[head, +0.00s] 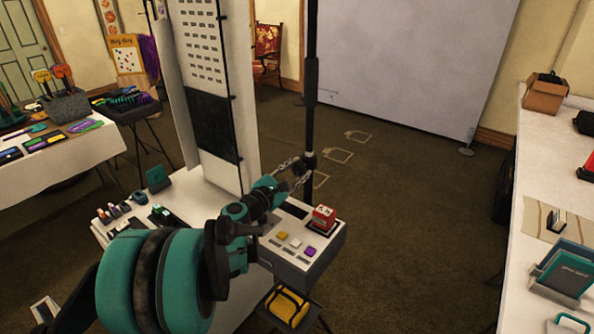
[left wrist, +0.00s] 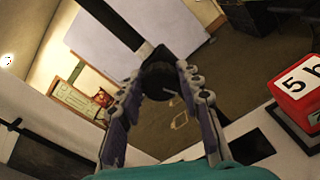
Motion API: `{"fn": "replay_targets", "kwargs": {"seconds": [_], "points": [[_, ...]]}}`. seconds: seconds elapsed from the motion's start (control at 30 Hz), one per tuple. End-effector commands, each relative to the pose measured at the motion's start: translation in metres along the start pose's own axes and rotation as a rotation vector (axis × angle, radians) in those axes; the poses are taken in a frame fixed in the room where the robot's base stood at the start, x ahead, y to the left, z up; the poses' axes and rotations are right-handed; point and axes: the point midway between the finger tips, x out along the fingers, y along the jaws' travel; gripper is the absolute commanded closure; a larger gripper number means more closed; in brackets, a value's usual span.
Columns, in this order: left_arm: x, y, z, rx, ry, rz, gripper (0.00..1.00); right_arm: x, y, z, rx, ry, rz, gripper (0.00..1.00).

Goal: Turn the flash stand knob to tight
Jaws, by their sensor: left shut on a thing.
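The flash stand (head: 312,80) is a tall black pole rising just behind the console at the centre of the head view. Its knob (head: 308,160) is a small dark piece on the pole. My left gripper (head: 294,170) reaches it from the lower left and is shut on it. In the left wrist view the dark round knob (left wrist: 158,82) sits between the two fingertips, with the black pole running up to the upper left. The fingers partly hide the knob, and its turn mark cannot be read. My right gripper is in neither view.
A white console (head: 297,245) with coloured buttons and a red number cube (head: 323,217) lies close under my left gripper. A tall white panel (head: 213,90) stands left of the pole. A white table (head: 521,240) runs along the right. The carpet between is clear.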

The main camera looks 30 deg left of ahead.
Motion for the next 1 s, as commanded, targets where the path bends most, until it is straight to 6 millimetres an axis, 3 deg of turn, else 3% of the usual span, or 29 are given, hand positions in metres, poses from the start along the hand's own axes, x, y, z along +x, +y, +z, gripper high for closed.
{"fn": "replay_targets", "kwargs": {"seconds": [1.0], "points": [[0.0,-0.0036,-0.0016,0.944,-0.001,-0.001,0.94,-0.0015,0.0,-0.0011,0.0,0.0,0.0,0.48]]}}
